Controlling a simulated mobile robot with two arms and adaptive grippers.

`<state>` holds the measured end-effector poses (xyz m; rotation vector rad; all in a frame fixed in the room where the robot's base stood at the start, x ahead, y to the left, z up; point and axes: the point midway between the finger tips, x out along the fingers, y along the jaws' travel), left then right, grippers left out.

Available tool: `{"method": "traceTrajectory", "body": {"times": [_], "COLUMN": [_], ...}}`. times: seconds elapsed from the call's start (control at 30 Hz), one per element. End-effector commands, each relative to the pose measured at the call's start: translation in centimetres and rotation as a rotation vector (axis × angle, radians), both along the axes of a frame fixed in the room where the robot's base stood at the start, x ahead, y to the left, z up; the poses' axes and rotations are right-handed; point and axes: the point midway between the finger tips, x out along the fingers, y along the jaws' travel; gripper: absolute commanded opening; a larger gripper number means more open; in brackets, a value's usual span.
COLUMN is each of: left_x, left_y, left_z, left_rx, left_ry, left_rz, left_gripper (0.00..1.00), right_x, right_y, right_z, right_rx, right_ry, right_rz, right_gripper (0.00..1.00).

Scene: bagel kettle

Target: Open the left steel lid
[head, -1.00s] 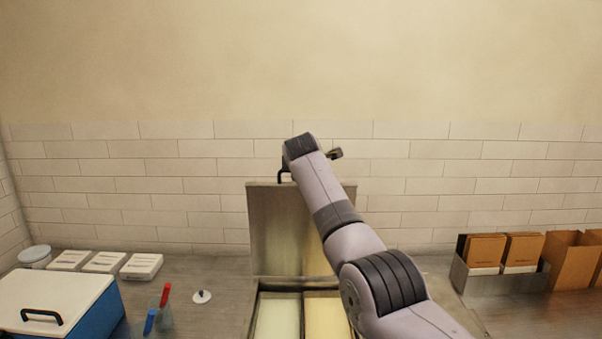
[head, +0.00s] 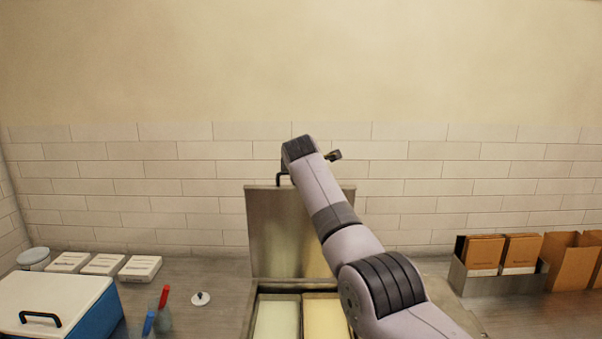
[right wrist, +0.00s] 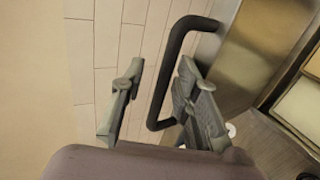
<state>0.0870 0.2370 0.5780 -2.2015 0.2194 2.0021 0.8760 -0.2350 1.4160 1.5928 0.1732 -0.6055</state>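The steel lid (head: 272,225) stands upright against the tiled wall, open above a basin with two pans. Its black handle (head: 282,178) shows at the top left edge, partly behind my right arm. My right arm reaches across the lid, and its gripper is mostly hidden in the head view, with one small finger part (head: 334,155) showing. In the right wrist view my right gripper (right wrist: 160,68) has its fingers apart. The handle (right wrist: 160,95) lies between or just beyond them, closer to the right finger; I cannot tell whether they touch. My left gripper is out of view.
A blue box with a white lid (head: 55,295) stands at left, near white packs (head: 100,263) and red and blue handled tools (head: 164,297). A small white knobbed item (head: 200,298) lies left of the basin. A tray of brown boxes (head: 500,278) stands at right.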

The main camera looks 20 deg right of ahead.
Motion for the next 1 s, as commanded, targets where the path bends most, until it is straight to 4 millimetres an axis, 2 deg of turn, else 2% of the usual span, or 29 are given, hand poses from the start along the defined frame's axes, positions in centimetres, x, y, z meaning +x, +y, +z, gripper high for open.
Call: {"method": "traceTrajectory", "body": {"times": [0.37,1.0], "left_x": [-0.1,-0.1], "left_y": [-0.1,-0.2], "left_z": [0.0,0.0], "left_rx": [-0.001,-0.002], "left_ry": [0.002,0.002], "left_rz": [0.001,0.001], "left_gripper": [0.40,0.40], "right_x": [-1.8,-9.2], "right_y": [0.6,2.7], "right_z": [0.9,5.2], "right_rx": [0.001,0.000], "right_ry": [-0.002,-0.002], "right_rz": [0.000,0.001], "right_gripper": [0.30,0.30]}}
